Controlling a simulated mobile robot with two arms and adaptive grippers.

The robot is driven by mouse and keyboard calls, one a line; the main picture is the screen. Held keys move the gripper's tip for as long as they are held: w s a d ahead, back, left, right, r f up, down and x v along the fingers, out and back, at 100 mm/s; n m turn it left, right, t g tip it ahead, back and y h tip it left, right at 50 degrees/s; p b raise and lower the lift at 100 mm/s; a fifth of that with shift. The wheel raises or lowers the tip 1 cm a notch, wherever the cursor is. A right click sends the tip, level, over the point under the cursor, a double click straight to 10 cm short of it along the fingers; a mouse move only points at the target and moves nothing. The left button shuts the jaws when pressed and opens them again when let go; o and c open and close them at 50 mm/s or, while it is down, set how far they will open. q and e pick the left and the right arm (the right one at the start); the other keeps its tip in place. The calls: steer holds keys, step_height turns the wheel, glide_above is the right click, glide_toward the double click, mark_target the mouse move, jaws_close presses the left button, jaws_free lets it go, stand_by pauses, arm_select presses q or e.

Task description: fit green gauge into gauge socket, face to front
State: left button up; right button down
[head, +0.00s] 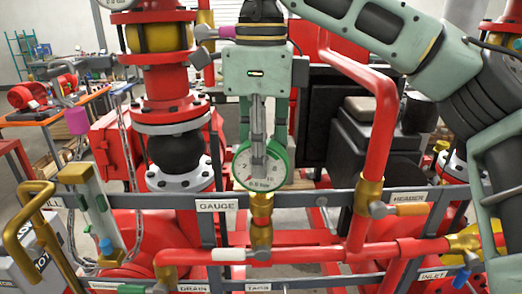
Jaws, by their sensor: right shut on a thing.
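The green gauge (243,173) is a round dial with a green rim and a white face turned toward me. It is upright in the middle of the head view. My right gripper (259,150) reaches down from above and is shut on it, with the fingers covering the middle of the dial. Directly below the gauge is a brass fitting (261,236) on the red pipe, beside the GAUGE label; it appears to be the gauge socket. Brass shows right up to the gauge's lower rim. I cannot tell whether the stem is seated inside. My left gripper is not in view.
A grey rail (330,197) with a GAUGE label (217,205) runs across the front. A red pipe (376,150) rises close on the right. A flanged red pipe with a black bulb (175,152) stands on the left.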

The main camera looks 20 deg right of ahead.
steer(key=c, duration=1.3)
jaws_free()
steer(key=shift+c, duration=0.2)
step_height(320, 180, up, 11)
steer(key=shift+s+f, duration=0.1)
steer(key=shift+f, duration=0.1)
steer(key=shift+r, duration=0.7)
